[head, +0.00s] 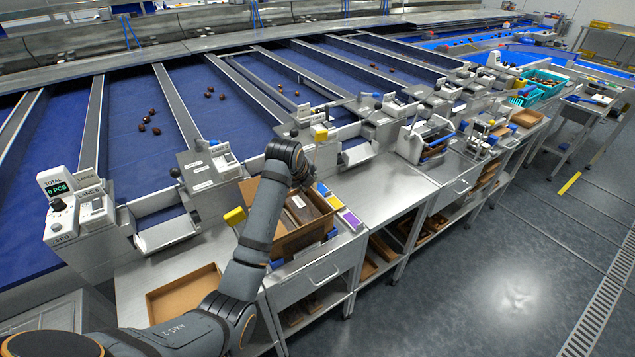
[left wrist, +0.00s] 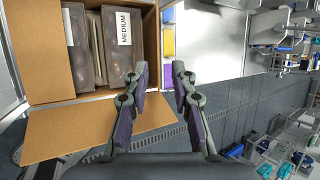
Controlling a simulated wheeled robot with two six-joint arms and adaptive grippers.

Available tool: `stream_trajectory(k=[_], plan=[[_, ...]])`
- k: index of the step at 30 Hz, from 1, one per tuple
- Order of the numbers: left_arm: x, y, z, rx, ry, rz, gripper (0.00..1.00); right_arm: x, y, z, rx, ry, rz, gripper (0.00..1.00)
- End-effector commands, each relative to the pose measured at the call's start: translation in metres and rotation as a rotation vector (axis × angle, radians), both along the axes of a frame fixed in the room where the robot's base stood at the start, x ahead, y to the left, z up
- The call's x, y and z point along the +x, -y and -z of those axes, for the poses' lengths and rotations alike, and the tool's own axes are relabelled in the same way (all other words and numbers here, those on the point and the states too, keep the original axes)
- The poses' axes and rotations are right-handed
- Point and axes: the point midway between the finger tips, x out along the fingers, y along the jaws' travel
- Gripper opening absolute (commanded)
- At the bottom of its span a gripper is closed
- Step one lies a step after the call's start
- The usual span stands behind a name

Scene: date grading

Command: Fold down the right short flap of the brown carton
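The brown carton (head: 288,243) stands open on the steel bench in the head view, partly behind my left arm. In the left wrist view the carton (left wrist: 88,97) fills the upper left and holds clear packs (left wrist: 118,55), one labelled MEDIUM. One flap (left wrist: 70,128) spreads outward below the opening, and another flap (left wrist: 35,60) spreads out at the left. I cannot tell which flap is the right short one. My left gripper (left wrist: 160,68) is open and empty at the carton's right edge, its left finger overlapping the lower flap. Contact is unclear. My right gripper is out of view.
Yellow and purple cards (head: 350,219) lie right of the carton. A shallow brown tray (head: 207,277) sits left of it on the bench. A yellow-topped item (head: 235,216) is close to my arm. Bare steel bench (head: 385,185) lies farther right.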

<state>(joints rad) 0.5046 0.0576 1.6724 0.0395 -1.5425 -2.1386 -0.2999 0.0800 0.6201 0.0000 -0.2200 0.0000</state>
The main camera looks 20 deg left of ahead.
Motion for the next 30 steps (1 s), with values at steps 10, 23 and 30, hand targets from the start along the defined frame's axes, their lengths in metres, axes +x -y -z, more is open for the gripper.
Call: stream_trajectory(k=[10, 23, 30], plan=[[0.032, -0.001, 0.044, -0.001, -0.006, -0.001, 0.25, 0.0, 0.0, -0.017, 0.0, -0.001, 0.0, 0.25], [0.061, -0.002, 0.084, -0.001, 0.001, 0.0, 0.25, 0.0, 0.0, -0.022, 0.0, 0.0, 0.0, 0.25], [0.061, -0.002, 0.085, 0.0, 0.0, 0.0, 0.23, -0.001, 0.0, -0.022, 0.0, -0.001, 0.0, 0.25]])
